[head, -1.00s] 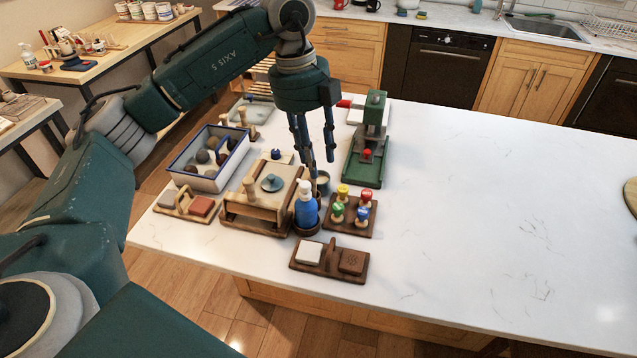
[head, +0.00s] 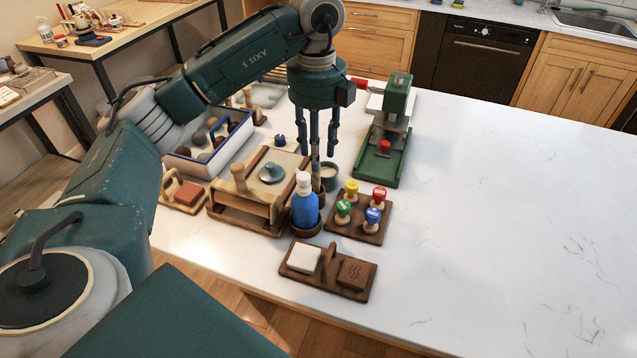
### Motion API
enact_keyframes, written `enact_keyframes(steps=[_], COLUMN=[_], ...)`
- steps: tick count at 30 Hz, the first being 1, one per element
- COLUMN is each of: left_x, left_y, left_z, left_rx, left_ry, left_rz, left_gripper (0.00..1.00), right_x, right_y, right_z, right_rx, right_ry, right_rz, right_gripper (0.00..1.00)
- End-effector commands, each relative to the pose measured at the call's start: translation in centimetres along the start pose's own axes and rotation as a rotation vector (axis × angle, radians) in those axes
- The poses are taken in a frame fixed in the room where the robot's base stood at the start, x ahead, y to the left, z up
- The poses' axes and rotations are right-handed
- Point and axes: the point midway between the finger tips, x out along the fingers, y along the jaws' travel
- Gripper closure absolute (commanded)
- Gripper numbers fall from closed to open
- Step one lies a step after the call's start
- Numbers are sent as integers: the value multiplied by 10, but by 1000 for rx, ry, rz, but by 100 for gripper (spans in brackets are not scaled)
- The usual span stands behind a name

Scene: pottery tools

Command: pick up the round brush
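My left gripper (head: 317,152) points down over the middle of the table's tools, its fingers apart. A thin tan upright handle (head: 315,168) shows just below and between the fingertips, behind the blue bottle. It looks like the round brush's handle, but its brush end cannot be made out. It stands in a small brown holder that the bottle partly hides. I cannot see the fingers touching the handle. My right gripper is out of view.
Close around are the blue bottle (head: 305,207), a dark cup (head: 330,182), a wooden press (head: 245,212), a stamp rack (head: 343,229) and a green press stand (head: 378,165). A two-block tray (head: 325,287) lies in front. The white table (head: 490,220) is clear to the right.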

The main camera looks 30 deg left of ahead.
Motion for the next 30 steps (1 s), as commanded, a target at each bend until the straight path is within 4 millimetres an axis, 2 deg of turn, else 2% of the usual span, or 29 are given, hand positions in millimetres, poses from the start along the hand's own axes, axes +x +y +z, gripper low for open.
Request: enact_keyframes(steps=[3, 8, 13, 18, 26, 30], left_x=[13, 24, 46, 69, 73, 73], left_y=[1, 0, 0, 0, -1, -1], left_z=[1, 0, 1, 1, 2, 2], left_rx=[-1, 0, 1, 0, 0, 0], left_ry=[-1, 0, 1, 0, -1, -1], left_rz=[1, 1, 5, 2, -1, -1], left_gripper=[63, 63, 63, 63, 63, 89], right_x=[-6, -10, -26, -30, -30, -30], right_y=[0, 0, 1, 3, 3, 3], right_z=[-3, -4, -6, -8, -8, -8], right_rx=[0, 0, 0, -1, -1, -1], right_ry=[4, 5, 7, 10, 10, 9], right_rz=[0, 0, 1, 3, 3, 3], right_gripper=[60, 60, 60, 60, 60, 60])
